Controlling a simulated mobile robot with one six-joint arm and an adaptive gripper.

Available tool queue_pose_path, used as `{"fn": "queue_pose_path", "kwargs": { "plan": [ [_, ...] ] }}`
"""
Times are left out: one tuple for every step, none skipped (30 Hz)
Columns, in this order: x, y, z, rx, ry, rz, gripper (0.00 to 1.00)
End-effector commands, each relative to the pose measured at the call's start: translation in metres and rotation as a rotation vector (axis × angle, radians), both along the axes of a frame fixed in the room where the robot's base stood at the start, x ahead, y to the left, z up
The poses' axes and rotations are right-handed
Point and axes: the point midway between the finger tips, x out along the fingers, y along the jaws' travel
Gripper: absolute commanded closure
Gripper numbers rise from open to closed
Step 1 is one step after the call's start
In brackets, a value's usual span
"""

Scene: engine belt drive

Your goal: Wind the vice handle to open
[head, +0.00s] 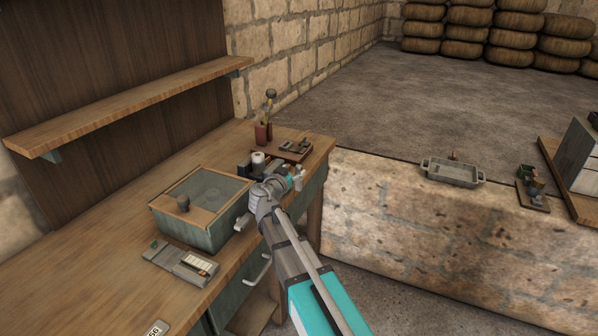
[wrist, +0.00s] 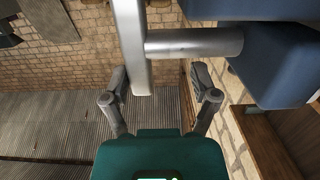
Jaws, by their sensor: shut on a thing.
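The vice (head: 244,168) stands near the bench's front edge in the head view, partly hidden by my arm. A pale cylinder (head: 258,160) shows at its jaws; I cannot tell whether it is clamped. In the wrist view, the blue vice body (wrist: 275,60) is at upper right. A grey screw shaft (wrist: 195,43) runs from it to the upright metal vice handle (wrist: 131,40).
A lidded box (head: 190,225) and a grey tray of small parts (head: 181,264) sit on the bench, left of my arm. A red holder (head: 263,133) and a brown tray (head: 290,150) stand behind the vice. A metal tray (head: 452,172) rests on the stone wall at right.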

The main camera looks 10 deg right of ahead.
Motion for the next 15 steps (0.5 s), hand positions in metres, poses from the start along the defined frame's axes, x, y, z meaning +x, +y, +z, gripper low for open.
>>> {"fn": "queue_pose_path", "kwargs": {
  "plan": [
    [0.001,0.005,0.0,0.002,0.0,0.011,0.37],
    [0.0,0.005,0.0,0.002,0.0,0.011,0.37],
    [-0.001,0.006,0.0,0.002,0.0,0.011,0.37],
    [-0.002,0.006,0.0,0.002,-0.001,0.012,0.37],
    [-0.003,0.007,0.001,0.002,-0.001,0.012,0.37],
    [-0.004,0.008,0.001,0.002,-0.001,0.012,0.37],
    [-0.006,0.009,0.001,0.002,-0.001,0.012,0.37],
    [-0.007,0.01,0.002,0.002,-0.001,0.012,0.37],
    [-0.009,0.011,0.002,0.002,-0.001,0.012,0.37],
    [-0.01,0.012,0.002,0.002,-0.001,0.012,0.37],
    [-0.011,0.012,0.002,0.002,-0.001,0.012,0.37],
    [-0.013,0.013,0.003,0.002,-0.001,0.012,0.37],
    [-0.014,0.014,0.003,0.002,0.0,0.011,0.37],
    [-0.015,0.015,0.003,0.002,-0.001,0.012,0.37],
    [-0.017,0.016,0.003,0.002,0.0,0.011,0.37]
  ]
}}
